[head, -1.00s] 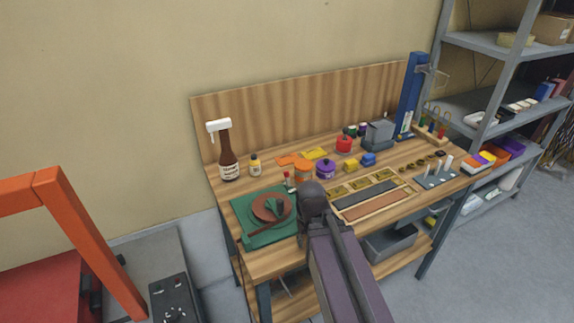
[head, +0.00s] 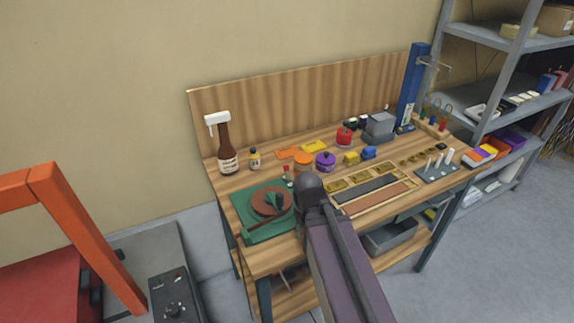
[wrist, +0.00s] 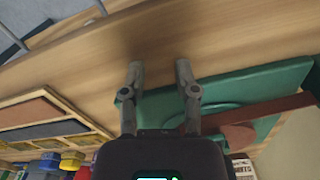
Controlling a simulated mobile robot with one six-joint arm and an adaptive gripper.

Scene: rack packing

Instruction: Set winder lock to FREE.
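A green plate (head: 243,228) with a brown round disc (head: 265,207), a dark green piece and a brown bar lies at the bench's front left. It may be the winder, but no lock label or FREE mark is readable. The green plate (wrist: 285,80) and brown bar (wrist: 265,118) show right of centre in the wrist view. My gripper (wrist: 156,72) is open and empty, its two fingers apart over bare wood and the plate's edge. I cannot tell its height above them. In the head view my own arm hides the gripper.
A grey bin (head: 385,240) sits below. An orange frame (head: 90,235) stands at left.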

